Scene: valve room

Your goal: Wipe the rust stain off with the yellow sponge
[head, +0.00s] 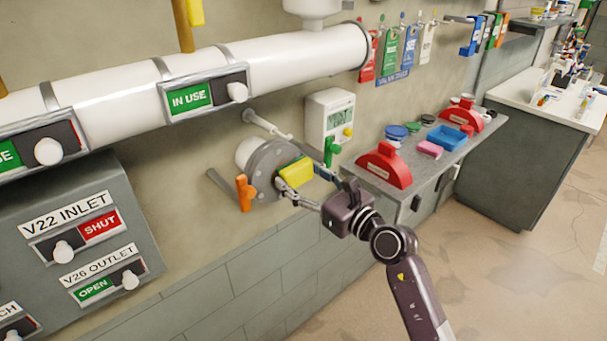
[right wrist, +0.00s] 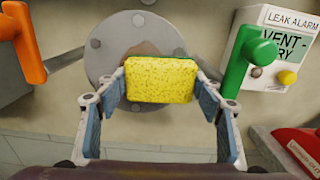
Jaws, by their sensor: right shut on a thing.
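The yellow sponge (head: 296,172) is between the fingers of my right gripper (head: 311,187), in front of a round grey flange (head: 264,165) on the wall pipe. In the right wrist view the sponge (right wrist: 160,80) is gripped at its two ends, with a green edge at its top right. Behind it, a brownish rust stain (right wrist: 147,48) shows on the flange's face, just above the sponge; its lower part is hidden. I cannot tell whether the sponge touches the flange. My left gripper is not in view.
An orange handle (head: 245,193) is left of the flange and a green handle (head: 330,151) right of it. A leak alarm box (head: 331,117) hangs above right. A shelf with red covers (head: 384,166) and a blue tray (head: 446,137) stands to the right.

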